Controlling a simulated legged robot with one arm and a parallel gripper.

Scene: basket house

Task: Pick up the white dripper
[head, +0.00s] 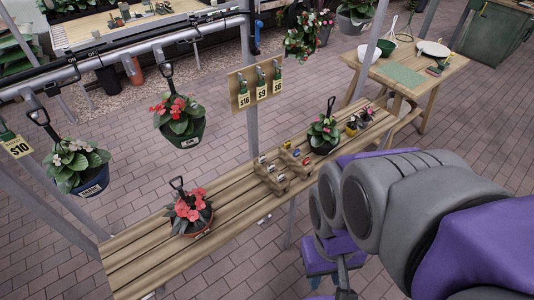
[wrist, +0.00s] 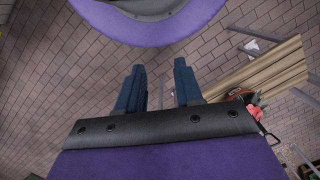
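I cannot make out a white dripper for certain in either view. In the head view, a wooden table (head: 450,72) at the upper right holds a white bowl (head: 369,54) and a white round dish (head: 432,48), too small to tell in detail. My gripper (wrist: 159,84) shows in the wrist view with its two dark blue fingers apart and nothing between them, above brick paving. In the head view my purple and grey arm covers the lower right, and its gripper is not clearly seen.
A slatted wooden bench (head: 150,248) crosses the head view, with a red-flowered pot (head: 190,212), small wooden trays (head: 270,178) and another potted plant (head: 323,133). Hanging pots (head: 178,120) and a price board (head: 255,86) are above it.

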